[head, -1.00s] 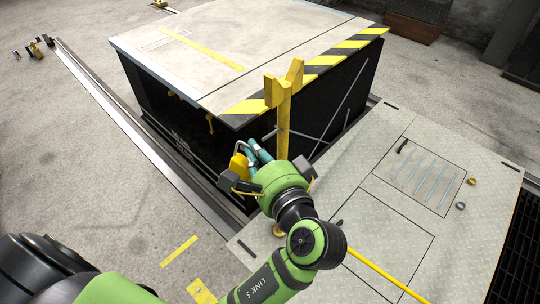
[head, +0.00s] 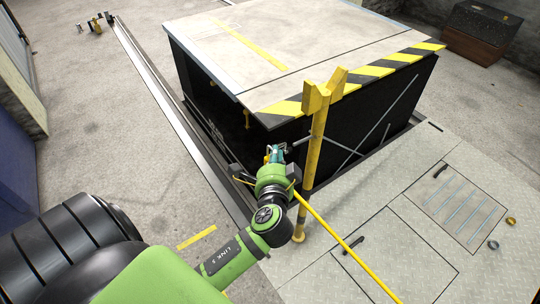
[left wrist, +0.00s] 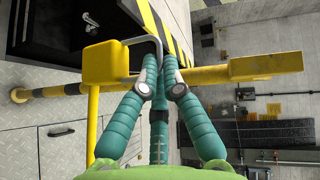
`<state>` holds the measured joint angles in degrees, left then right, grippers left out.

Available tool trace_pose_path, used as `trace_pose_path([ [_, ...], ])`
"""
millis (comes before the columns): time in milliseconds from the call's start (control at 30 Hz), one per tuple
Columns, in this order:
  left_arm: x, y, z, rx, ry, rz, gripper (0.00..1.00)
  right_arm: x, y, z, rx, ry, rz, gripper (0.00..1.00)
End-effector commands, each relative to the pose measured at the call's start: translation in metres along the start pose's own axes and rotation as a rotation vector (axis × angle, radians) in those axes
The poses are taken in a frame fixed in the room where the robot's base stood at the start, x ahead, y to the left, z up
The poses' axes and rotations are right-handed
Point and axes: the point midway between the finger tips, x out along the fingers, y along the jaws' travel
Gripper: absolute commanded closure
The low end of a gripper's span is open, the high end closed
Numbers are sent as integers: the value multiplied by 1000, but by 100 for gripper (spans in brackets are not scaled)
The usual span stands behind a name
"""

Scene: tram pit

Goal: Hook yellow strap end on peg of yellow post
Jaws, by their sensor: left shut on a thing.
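The yellow strap end (left wrist: 108,62) is a yellow block with a bent grey metal loop, in the left wrist view. My left gripper (head: 276,152) has its teal fingers (left wrist: 156,72) shut on the grey loop. The yellow strap (head: 350,250) runs from beside the gripper to the lower right; it also hangs below the block in the wrist view (left wrist: 93,125). The yellow post (head: 317,140) stands upright with a forked top, just right of the gripper; in the wrist view (left wrist: 205,75) it lies across behind the fingers. I cannot make out the peg clearly. My right gripper is not in view.
A black-sided platform (head: 345,120) with a striped edge stands behind the post. A metal floor plate (head: 400,220) with hatches lies to the right. A rail (head: 170,110) runs along the left. The concrete floor at left (head: 90,160) is mostly clear.

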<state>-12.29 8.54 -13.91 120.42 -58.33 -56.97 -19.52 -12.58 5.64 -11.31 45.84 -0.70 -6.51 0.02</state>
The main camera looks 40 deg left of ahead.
Motion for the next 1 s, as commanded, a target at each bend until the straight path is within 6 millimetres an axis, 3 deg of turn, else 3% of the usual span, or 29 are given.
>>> trace_pose_path([
  [200,6,0,-8,2,-2,-1,100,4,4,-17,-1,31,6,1],
  [1000,18,-2,-26,1,-1,-1,100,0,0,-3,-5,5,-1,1],
])
